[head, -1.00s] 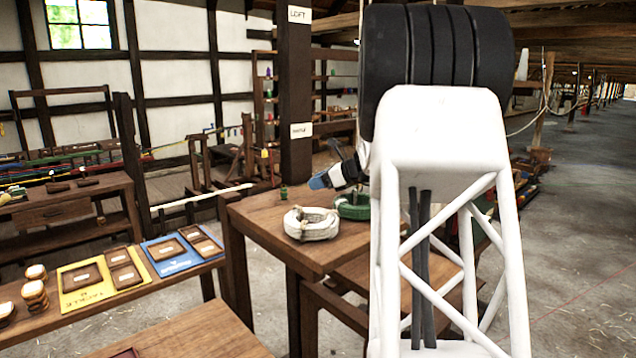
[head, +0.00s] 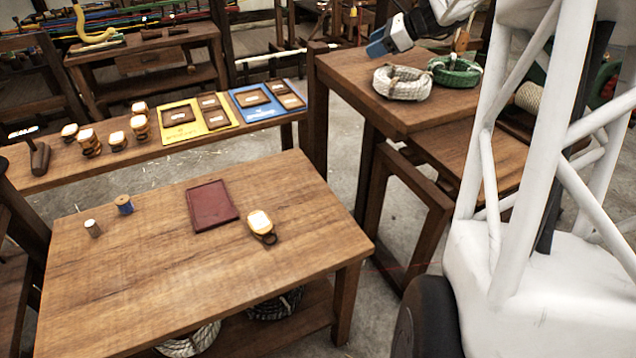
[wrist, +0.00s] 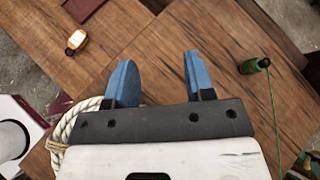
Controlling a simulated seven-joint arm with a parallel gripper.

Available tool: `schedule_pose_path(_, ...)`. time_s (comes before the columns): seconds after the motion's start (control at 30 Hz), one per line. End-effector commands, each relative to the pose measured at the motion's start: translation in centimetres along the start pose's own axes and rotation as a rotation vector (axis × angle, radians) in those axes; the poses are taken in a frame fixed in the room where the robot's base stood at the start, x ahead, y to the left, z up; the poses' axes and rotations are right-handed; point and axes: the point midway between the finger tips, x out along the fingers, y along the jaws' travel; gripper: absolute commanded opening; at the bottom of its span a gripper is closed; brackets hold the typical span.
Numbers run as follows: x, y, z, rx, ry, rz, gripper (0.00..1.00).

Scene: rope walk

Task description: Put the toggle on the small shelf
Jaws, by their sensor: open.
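I cannot pick out the toggle with certainty. Small dark wooden pieces (head: 151,34) lie on the back bench in the head view, too small to identify. No small shelf can be told apart for sure. My gripper (head: 392,38) has blue fingers and is above the higher wooden table (head: 345,75), near the white rope coil (head: 403,84). In the wrist view my gripper (wrist: 158,78) is open, with its fingers apart and nothing between them. A green spool (wrist: 255,65) stands to the right of the fingers there.
A green rope coil (head: 455,71) lies beside the white one. Yellow (head: 190,135) and blue (head: 246,117) boards lie on the bench behind.

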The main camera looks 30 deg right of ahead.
Motion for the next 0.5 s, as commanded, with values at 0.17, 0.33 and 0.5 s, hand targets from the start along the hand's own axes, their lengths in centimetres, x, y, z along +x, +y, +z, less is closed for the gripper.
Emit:
schedule_pose_path(0.17, 2.4, 7.5, 4.2, -0.235, 0.087, 0.111, 0.49)
schedule_pose_path(0.33, 3.8, 14.5, 6.8, -0.466, 0.16, 0.218, 0.49)
schedule_pose_path(0.5, 4.4, 21.5, 8.5, -0.707, 0.22, 0.325, 0.49)
